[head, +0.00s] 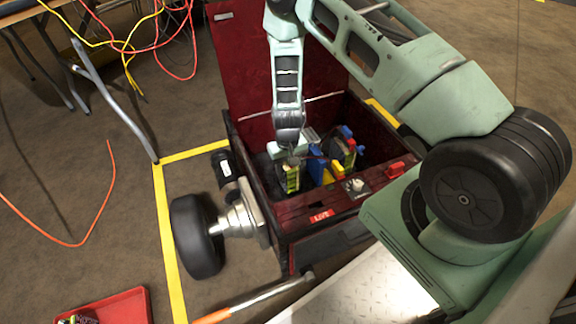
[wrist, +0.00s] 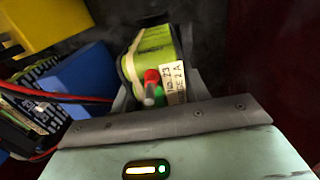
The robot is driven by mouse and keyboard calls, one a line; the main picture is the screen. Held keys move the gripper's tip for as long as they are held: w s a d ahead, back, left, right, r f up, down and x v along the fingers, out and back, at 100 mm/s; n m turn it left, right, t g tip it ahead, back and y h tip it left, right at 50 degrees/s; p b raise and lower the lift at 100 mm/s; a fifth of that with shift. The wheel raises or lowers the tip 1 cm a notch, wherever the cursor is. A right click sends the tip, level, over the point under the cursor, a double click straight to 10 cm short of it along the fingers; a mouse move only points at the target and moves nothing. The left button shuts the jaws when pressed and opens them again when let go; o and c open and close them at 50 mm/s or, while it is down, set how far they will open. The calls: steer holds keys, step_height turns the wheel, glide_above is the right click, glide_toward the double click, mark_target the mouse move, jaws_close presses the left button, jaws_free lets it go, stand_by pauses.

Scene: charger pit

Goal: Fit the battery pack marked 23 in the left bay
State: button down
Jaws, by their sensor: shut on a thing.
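Right of the pack stand a blue block (head: 318,168) and a yellow block (head: 337,171); they also show in the wrist view as blue (wrist: 88,82) and yellow (wrist: 45,22). Red and black cables (wrist: 75,98) run close by. The raised lid (head: 238,70) stands behind my arm.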

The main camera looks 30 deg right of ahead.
steer(key=shift+f+b, duration=0.3)
steer(key=shift+f, duration=0.25)
steer(key=c, duration=0.6)
jaws_free()
steer(key=shift+c, duration=0.2)
step_height(320, 180, up, 17)
steer(key=p, duration=0.7)
steer(key=shift+w+r, duration=0.2)
steer(key=shift+w, duration=0.1)
